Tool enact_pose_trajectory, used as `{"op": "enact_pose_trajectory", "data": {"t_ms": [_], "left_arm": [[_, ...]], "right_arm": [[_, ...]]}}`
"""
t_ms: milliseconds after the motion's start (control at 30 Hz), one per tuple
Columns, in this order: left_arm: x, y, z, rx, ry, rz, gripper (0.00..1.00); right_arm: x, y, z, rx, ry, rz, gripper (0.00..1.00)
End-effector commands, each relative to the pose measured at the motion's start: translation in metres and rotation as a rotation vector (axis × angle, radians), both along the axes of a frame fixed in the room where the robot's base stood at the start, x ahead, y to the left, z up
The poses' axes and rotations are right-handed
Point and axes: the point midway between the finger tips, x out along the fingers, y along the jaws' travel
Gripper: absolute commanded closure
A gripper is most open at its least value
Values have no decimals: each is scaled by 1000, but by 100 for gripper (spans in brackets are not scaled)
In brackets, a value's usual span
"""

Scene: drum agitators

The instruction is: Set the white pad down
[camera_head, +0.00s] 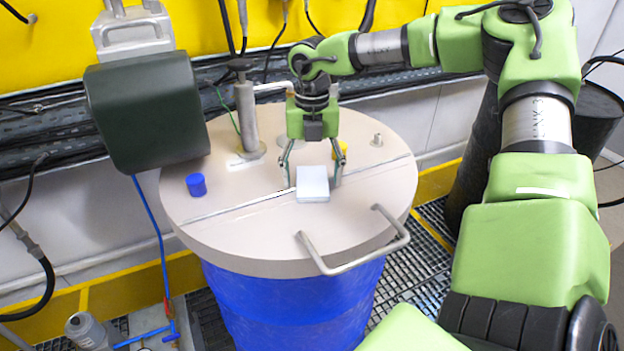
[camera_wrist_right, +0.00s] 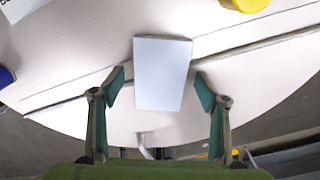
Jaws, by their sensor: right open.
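The white pad (camera_head: 312,184) rests on the round beige drum lid (camera_head: 240,235), near the lid's middle and across its seam line. It also shows in the right wrist view (camera_wrist_right: 162,72), lying between my fingers with a gap on each side. My right gripper (camera_head: 312,180) is open and low over the lid, with one finger to each side of the pad. In the right wrist view both fingertips (camera_wrist_right: 160,85) are apart from the pad. My left gripper is not in view.
A blue cap (camera_head: 196,185) stands on the lid at left, and a yellow cap (camera_head: 340,149) sits behind the pad. A metal pump post (camera_head: 245,118) rises at the lid's back. A bent handle (camera_head: 355,258) is at the front right. A dark green motor (camera_head: 146,110) overhangs the left.

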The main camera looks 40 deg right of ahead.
Motion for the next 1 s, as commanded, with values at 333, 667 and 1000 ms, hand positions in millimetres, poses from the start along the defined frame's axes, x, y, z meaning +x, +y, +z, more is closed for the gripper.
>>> {"op": "enact_pose_trajectory", "data": {"t_ms": [333,667,1000], "left_arm": [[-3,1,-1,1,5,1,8],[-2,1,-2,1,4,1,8],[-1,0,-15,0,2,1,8]], "right_arm": [[0,0,0,0,0,0,70],[0,0,2,-1,-1,0,70],[-4,-2,35,0,-4,0,70]]}}
